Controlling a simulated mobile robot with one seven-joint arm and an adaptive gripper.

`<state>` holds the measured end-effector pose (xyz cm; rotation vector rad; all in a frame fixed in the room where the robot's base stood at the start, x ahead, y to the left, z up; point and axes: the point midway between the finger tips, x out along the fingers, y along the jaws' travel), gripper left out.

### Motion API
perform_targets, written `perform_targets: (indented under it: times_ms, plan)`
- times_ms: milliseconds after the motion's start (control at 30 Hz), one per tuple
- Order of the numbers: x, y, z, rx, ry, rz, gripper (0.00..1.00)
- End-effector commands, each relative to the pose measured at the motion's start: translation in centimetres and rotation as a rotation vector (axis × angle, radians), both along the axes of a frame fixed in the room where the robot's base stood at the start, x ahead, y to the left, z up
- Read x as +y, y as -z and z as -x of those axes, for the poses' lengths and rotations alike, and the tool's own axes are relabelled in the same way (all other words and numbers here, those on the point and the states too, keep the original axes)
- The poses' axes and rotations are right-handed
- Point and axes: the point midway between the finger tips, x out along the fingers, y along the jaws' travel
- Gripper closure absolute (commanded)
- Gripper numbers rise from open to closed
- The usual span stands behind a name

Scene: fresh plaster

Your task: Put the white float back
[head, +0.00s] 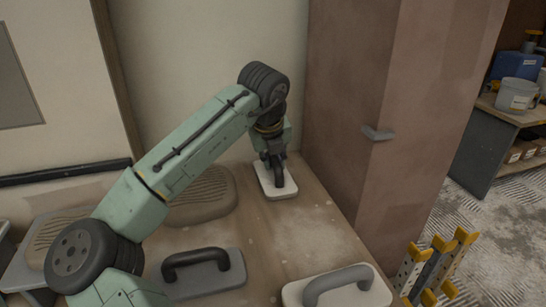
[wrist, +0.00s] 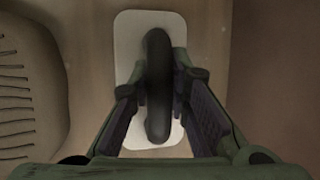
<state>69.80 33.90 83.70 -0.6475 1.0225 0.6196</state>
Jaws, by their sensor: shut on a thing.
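A white float (head: 286,191) with a dark handle is at the far end of the brown worktop, near the wall and the plaster pillar. In the wrist view the same white float (wrist: 127,45) lies straight below, its plate upright in the picture. My gripper (head: 274,163) points down over it, and its fingers (wrist: 160,88) are shut on the handle from both sides. The plate looks flat on or very close to the worktop; I cannot tell whether it touches. A second whitish float (head: 372,289) with a grey handle lies at the front right.
A grey float (head: 225,278) with a black handle lies at the front. Brown slotted pads (head: 205,205) lie left of the held float. The pillar (head: 350,120) rises close on the right. Yellow-topped tools (head: 438,262) stand by the right edge. Bare worktop (head: 300,240) lies between the floats.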

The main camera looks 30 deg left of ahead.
Motion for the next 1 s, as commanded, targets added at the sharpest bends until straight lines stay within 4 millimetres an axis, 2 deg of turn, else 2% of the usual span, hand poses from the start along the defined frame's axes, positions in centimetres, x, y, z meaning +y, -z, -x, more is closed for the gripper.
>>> perform_targets:
  times_ms: [267,300,600,1000]
  plan:
    - [0.00,0.05,-0.01,-0.001,0.000,0.000,1.00]
    - [-0.01,0.05,-0.02,-0.001,0.000,0.000,0.81]
    - [-0.01,0.07,-0.01,-0.001,0.000,-0.001,0.61]
    - [-0.02,0.10,0.00,0.000,0.000,0.000,0.60]
